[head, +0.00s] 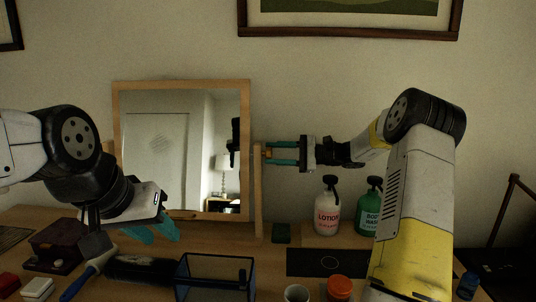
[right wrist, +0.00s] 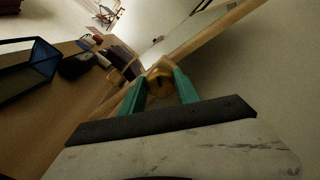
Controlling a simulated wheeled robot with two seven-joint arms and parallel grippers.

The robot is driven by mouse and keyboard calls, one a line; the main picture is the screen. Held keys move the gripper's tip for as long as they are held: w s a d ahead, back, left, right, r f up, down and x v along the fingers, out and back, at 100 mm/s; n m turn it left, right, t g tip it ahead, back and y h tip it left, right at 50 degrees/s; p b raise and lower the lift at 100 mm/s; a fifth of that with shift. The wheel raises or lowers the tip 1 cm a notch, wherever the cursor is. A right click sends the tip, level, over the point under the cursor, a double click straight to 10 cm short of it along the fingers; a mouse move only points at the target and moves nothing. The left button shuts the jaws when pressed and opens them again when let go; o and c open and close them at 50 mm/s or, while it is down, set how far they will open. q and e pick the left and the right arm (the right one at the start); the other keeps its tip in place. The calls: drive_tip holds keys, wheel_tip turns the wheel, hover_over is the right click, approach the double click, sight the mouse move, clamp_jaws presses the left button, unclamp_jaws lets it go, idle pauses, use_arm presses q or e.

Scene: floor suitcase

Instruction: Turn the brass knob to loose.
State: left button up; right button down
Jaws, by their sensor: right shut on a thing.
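The brass knob (right wrist: 160,79) sits on the side post of a wood-framed tilting mirror (head: 181,83). In the head view it is a small spot (head: 267,152) at the right post. My right gripper (head: 272,153) reaches in from the right, with its teal fingers on either side of the knob, shut on it. The right wrist view shows the two fingertips (right wrist: 160,88) against the knob's sides. My left gripper (head: 165,232) hangs at the left, in front of the mirror's lower left, with teal fingers pointing down and right. Its finger gap is not clear.
A lotion bottle (head: 327,210) and a green body wash bottle (head: 369,208) stand right of the mirror. A blue-edged clear bin (head: 214,277), a blue-handled brush (head: 87,277), an orange-lidded jar (head: 339,288) and a dark red box (head: 53,245) crowd the tabletop.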

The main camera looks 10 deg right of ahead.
drive_tip(key=n, duration=0.6)
drive_tip(key=shift+f+n, duration=0.15)
drive_tip(key=shift+n, duration=0.15)
idle(0.5)
drive_tip(key=c, duration=0.9)
unclamp_jaws()
drive_tip(key=s+d, duration=0.1)
drive_tip(key=d, duration=0.6)
drive_tip(key=shift+s+d, duration=0.3)
drive_tip(key=shift+d, duration=0.05)
